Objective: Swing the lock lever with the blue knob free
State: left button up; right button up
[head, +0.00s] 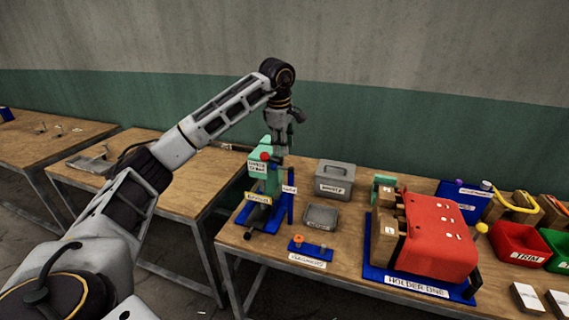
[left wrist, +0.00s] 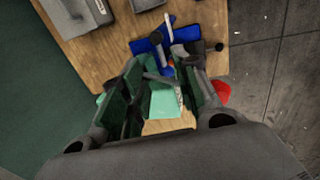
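A small press with a green upper body (head: 260,151) stands on a blue base (head: 262,216) at the table's left end. A red ball knob (head: 265,157) shows on it in the head view. My left gripper (head: 281,150) points down just above the press top. In the left wrist view its fingers (left wrist: 158,80) are spread apart. The green press top (left wrist: 166,101) shows between them, and the red knob (left wrist: 222,93) lies outside the right finger. The gripper partly hides the press. I cannot make out the blue-knobbed lock lever clearly. My right gripper is out of view.
A grey lidded box (head: 335,180) and an open grey tray (head: 320,216) stand right of the press. Another table (head: 180,195) is to the left.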

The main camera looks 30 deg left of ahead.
aim_at(285, 169)
pick_arm(q)
jog(key=shift+w+a+f+p, duration=0.1)
jog(key=shift+w+f+p, duration=0.15)
jog(key=shift+f, duration=1.15)
jog(key=shift+w+f+p, duration=0.1)
jog(key=shift+w+f, duration=0.2)
jog(key=shift+f, duration=1.1)
jog(key=shift+w+a+f+p, duration=0.1)
jog(key=shift+w+f+p, duration=0.15)
jog(key=shift+f, duration=1.15)
jog(key=shift+c, duration=0.5)
grip_shut()
